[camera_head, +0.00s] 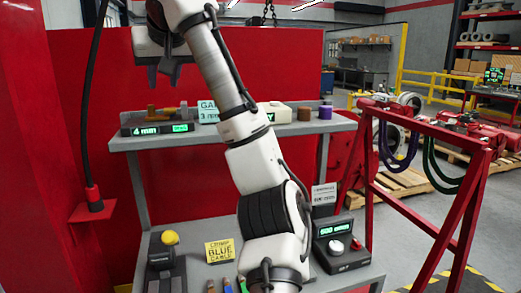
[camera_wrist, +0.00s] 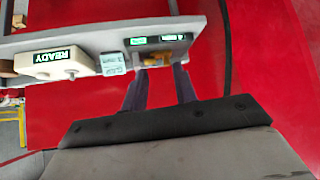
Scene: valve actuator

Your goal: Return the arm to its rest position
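My gripper (camera_head: 164,78) hangs from my raised arm at the upper left of the head view, in front of the red panel and above the upper shelf. Its two dark fingers point down with a gap between them. In the wrist view my gripper (camera_wrist: 160,78) shows its two fingers apart, with nothing held between them. My white arm runs from the bottom middle of the head view up to the top left and hides part of the workbench (camera_head: 345,125).
The upper shelf holds a green-lit display (camera_head: 158,129), a light blue card (camera_head: 208,111) and two spools. Below are a yellow card (camera_head: 220,251), a yellow-knobbed device (camera_head: 168,240) and a box with a red button. A red frame (camera_head: 440,200) with hoses stands right.

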